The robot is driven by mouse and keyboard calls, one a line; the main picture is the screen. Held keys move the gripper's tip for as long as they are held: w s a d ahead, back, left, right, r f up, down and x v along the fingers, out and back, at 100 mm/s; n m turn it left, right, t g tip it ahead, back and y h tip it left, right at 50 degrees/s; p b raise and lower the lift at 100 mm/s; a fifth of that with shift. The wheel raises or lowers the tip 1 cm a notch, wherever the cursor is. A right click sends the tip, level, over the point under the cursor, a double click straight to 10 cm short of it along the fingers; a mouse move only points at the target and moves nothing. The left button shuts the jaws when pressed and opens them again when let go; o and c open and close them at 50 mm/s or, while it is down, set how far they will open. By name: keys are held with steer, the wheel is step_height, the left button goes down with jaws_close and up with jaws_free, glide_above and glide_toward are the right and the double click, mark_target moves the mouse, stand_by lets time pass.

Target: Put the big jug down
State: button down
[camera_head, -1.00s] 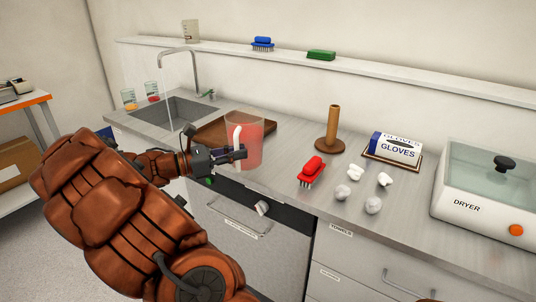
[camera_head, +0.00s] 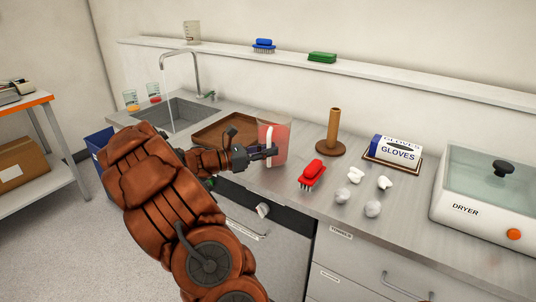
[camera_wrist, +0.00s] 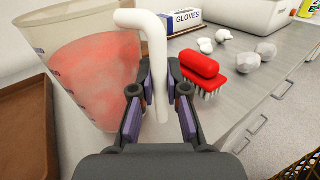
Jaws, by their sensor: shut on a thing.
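The big jug (camera_head: 276,134) is clear, with red liquid in it and a white handle. It is upright at the counter (camera_head: 318,212), between the brown tray and the red brush. I cannot tell whether its base touches the counter. My gripper (camera_head: 272,152) is shut on the jug's handle. In the wrist view the jug (camera_wrist: 92,72) fills the upper left, and its white handle (camera_wrist: 157,52) runs between the fingers of my gripper (camera_wrist: 158,80). Part of the jug is hidden behind my gripper in the head view.
A brown tray (camera_head: 207,143) lies left of the jug, beside the sink (camera_head: 165,118) with running water. A red brush (camera_head: 312,173), crumpled white balls (camera_head: 372,208), a wooden post (camera_head: 333,130) and a glove box (camera_head: 397,149) stand to the right. A dryer (camera_head: 465,208) is farther right.

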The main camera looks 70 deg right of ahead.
steer(key=shift+f, duration=0.8)
steer(key=c, duration=1.2)
jaws_free()
steer(key=b+v, duration=0.1)
steer(key=v, duration=1.1)
steer(key=s+a+f+m+t+y, duration=0.2)
steer(key=s+a+t+y, duration=0.1)
steer(key=a, duration=1.1)
steer(key=s+a+f+m+t+y, duration=0.2)
steer(key=s+a+m+t+y, duration=0.1)
steer(key=a, duration=1.2)
steer(key=s+a+f+m+t+y, duration=0.1)
steer(key=s+a+m+t+y, duration=0.2)
steer(key=a, duration=1.2)
steer(key=shift+s+a+f+t+y, duration=0.1)
steer(key=shift+s+f+t+y, duration=0.1)
steer(key=shift+s+t+y, duration=0.55)
steer(key=shift+s+f+t+y, duration=0.2)
steer(key=shift+s+t+y, duration=0.15)
steer(key=shift+s+y, duration=0.75)
